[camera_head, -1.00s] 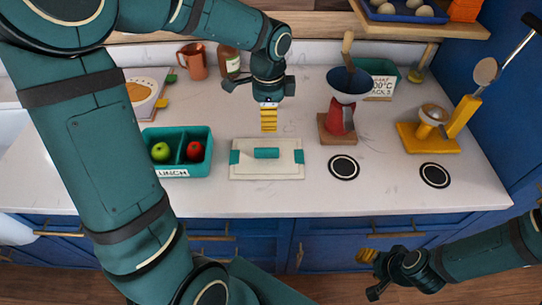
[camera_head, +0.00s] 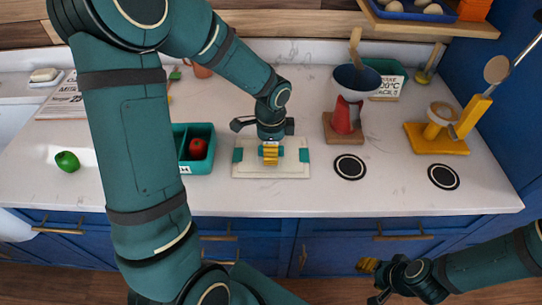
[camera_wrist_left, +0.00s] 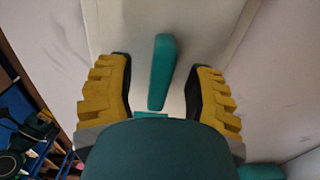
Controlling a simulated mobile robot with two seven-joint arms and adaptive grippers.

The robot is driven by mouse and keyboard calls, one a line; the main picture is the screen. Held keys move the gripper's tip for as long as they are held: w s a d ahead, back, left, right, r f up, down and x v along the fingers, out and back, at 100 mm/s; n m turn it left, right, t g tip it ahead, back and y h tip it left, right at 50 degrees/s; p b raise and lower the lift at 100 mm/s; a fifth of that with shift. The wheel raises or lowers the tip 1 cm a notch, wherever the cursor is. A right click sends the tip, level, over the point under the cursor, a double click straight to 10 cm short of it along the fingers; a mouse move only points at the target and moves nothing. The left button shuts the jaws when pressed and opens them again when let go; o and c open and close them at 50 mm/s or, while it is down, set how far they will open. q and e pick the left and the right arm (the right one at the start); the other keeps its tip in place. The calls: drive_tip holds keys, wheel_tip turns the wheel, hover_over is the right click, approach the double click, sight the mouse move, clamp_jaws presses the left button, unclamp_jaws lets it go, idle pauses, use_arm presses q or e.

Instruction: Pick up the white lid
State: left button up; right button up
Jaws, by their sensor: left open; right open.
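The white lid (camera_head: 298,170) is a flat rectangle with teal end clips and a teal bar handle. It lies on the counter near the front edge. My left gripper (camera_head: 270,155) points down over the lid's middle and hides most of the handle in the head view. In the left wrist view the open fingers (camera_wrist_left: 160,95) stand on either side of the handle (camera_wrist_left: 162,72), with gaps between. Whether the fingertips touch the lid is unclear. My right gripper (camera_head: 368,267) is open and empty, low in front of the blue cabinets.
Left of the lid is a teal box (camera_head: 201,167) with a red apple (camera_head: 198,148). To the right are a red stand with a dark bowl (camera_head: 357,80), a yellow stand (camera_head: 436,145) and two black discs (camera_head: 349,167). A green pepper-like item (camera_head: 67,161) lies far left.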

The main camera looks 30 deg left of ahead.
use_arm(q)
drive_tip(key=shift+f, duration=0.1)
clamp_jaws()
idle(0.4)
